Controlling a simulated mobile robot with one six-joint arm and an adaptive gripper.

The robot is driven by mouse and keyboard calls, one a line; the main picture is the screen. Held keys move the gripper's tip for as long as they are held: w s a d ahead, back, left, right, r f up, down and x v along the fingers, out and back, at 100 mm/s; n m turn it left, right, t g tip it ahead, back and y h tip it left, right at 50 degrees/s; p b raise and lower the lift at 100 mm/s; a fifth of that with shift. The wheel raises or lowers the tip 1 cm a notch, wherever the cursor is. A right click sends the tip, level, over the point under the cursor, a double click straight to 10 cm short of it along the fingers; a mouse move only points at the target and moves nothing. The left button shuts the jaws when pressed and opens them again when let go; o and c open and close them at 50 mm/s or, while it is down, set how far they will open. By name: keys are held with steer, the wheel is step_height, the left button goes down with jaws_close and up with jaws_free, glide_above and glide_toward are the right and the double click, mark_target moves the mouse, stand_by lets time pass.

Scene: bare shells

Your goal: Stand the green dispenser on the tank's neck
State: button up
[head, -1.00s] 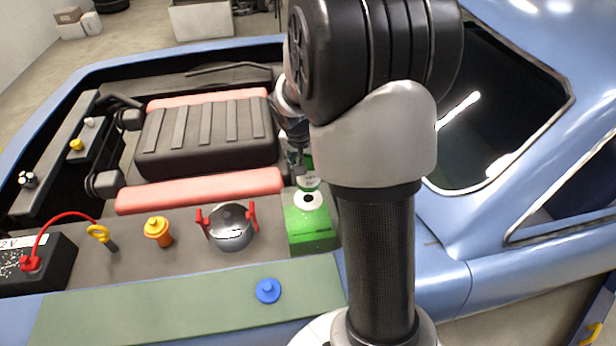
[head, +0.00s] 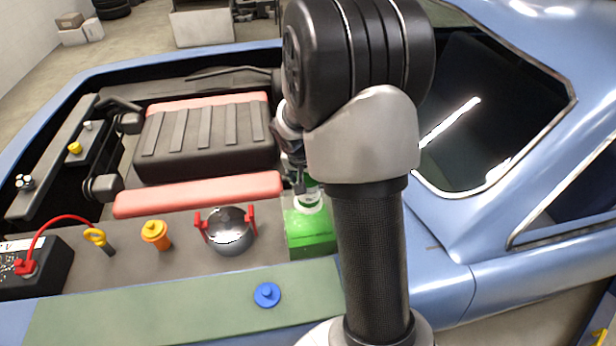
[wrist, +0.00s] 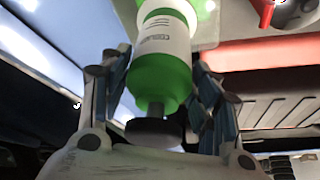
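The green dispenser (wrist: 163,78) has a white label and a dark cap at the end nearest my palm. The neck's opening is hidden, and my arm covers part of the tank's right side. My gripper (head: 302,184) is small and partly hidden in the head view.
A grey pot with red handles (head: 230,236) stands just left of the tank. An orange bottle (head: 156,235), yellow-handled dipstick (head: 97,238) and black battery (head: 35,270) are farther left. A blue cap (head: 267,295) lies on the green mat (head: 180,308) in front. A red bar (head: 200,193) runs behind.

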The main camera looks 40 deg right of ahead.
steer(key=o, duration=0.3)
steer(key=shift+r, duration=0.15)
steer(key=shift+r+p, duration=0.3)
steer(key=p+v, duration=0.2)
steer(key=v, duration=0.9)
steer(key=s+a+r+n+t+y, duration=0.1)
steer(key=s+a+r+n, duration=0.4)
steer(key=s+a+r, duration=0.45)
steer(key=s+a+n+y, duration=0.1)
steer(key=s+a+n, duration=0.1)
steer(key=s+a, duration=0.1)
steer(key=s+a+n, duration=0.1)
steer(key=s+a, duration=0.2)
steer(key=s, duration=0.2)
steer(key=s+a+n+t+y, duration=0.1)
steer(key=s+a+n, duration=0.1)
steer(key=s+a, duration=0.2)
steer(key=shift+f+n+y, duration=0.2)
steer(key=shift+n+y, duration=0.1)
steer(key=shift+w, duration=0.1)
